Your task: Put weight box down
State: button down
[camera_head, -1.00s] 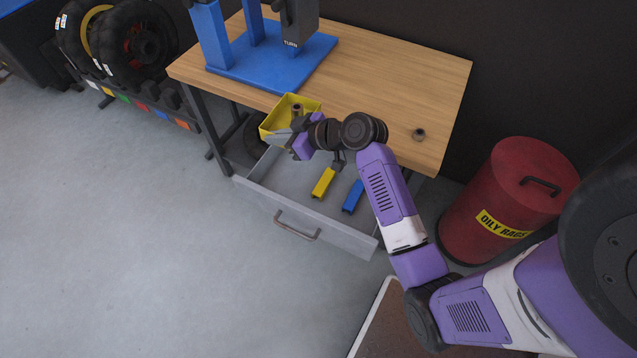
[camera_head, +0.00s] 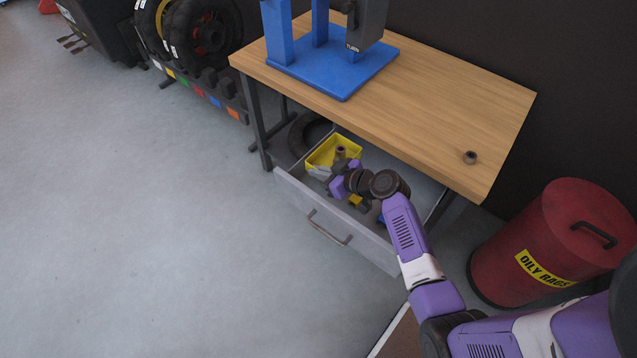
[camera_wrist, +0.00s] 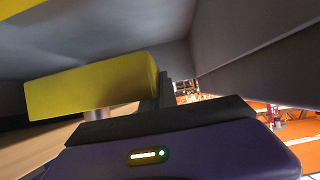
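The weight box is a small yellow open-topped bin (camera_head: 347,145) with a dark round piece inside. In the head view it is within the open drawer (camera_head: 318,222), at its left end. Whether its base touches the drawer floor is hidden. My gripper (camera_head: 322,173) is at the box's near side, with its grey fingers shut on the box's wall. In the wrist view a yellow part (camera_wrist: 90,88) shows close beside a dark finger; the fingertips are not clear there.
A wooden workbench (camera_head: 440,105) overhangs the drawer and bears a blue stand (camera_head: 340,70) and a small ring (camera_head: 470,157). A yellow piece (camera_head: 356,201) and a partly hidden blue piece lie in the drawer. A red oily-rags bin (camera_head: 545,235) stands at right.

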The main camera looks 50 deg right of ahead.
aim_at(319, 189)
jog(key=shift+f+b, duration=0.5)
jog(key=shift+f, duration=1.9)
jog(key=shift+f+b, duration=0.25)
jog(key=shift+b, duration=0.05)
jog(key=c, duration=1.7)
grip_release()
jog(key=shift+r, duration=0.2)
jog(key=shift+s+r+p, duration=0.15)
jog(key=shift+s+p, duration=0.1)
jog(key=shift+p, duration=0.15)
jog(key=v, duration=1.1)
jog(key=shift+s+r+p, duration=0.1)
jog(key=shift+s+p, duration=0.1)
jog(key=shift+p, duration=0.15)
